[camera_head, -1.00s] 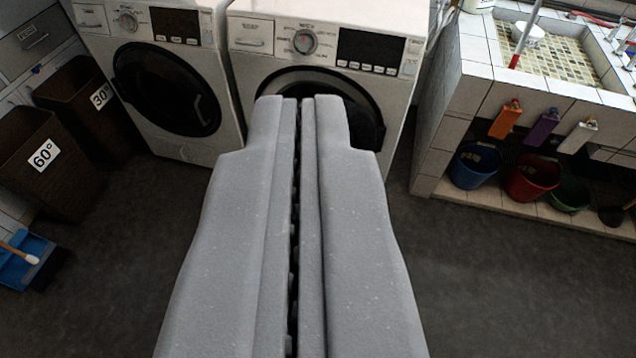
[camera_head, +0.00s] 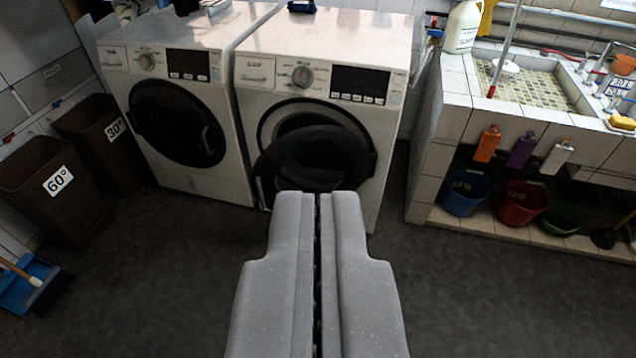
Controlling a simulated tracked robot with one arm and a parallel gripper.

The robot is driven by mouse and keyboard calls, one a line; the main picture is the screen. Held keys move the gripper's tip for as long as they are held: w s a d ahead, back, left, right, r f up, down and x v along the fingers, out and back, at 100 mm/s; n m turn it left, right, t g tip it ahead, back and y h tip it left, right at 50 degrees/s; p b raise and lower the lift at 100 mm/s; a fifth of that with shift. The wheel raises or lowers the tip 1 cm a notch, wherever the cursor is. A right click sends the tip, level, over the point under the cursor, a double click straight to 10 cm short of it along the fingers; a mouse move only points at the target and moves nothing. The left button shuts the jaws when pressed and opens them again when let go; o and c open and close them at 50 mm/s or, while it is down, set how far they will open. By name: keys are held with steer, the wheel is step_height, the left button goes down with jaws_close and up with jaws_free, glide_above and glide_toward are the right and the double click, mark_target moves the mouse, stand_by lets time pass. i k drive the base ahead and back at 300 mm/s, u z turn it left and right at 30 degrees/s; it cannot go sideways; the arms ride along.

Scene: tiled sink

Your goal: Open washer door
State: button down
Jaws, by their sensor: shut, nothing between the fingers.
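The right washer (camera_head: 392,112) is white with a control panel and a dark display. Its round black door (camera_head: 315,160) stands ajar, swung out from the opening, with the drum opening partly showing above and behind it. The left washer (camera_head: 200,100) has its black round door (camera_head: 177,122) shut. My gripper (camera_head: 318,195) is grey, with its two fingers together and nothing between them. Its tips show just below the open door and cover part of the washer's lower front. I cannot tell whether they touch the door.
Two brown baskets marked 60° (camera_head: 55,190) and 30° (camera_head: 104,142) stand at left, near a blue dustpan (camera_head: 30,285). A tiled sink (camera_head: 530,85) with several buckets beneath it stands at right. The grey floor in front of the washers is clear.

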mark_target(317, 159)
steer(key=u, duration=0.6)
steer(key=i, duration=2.45)
steer(key=z, duration=0.5)
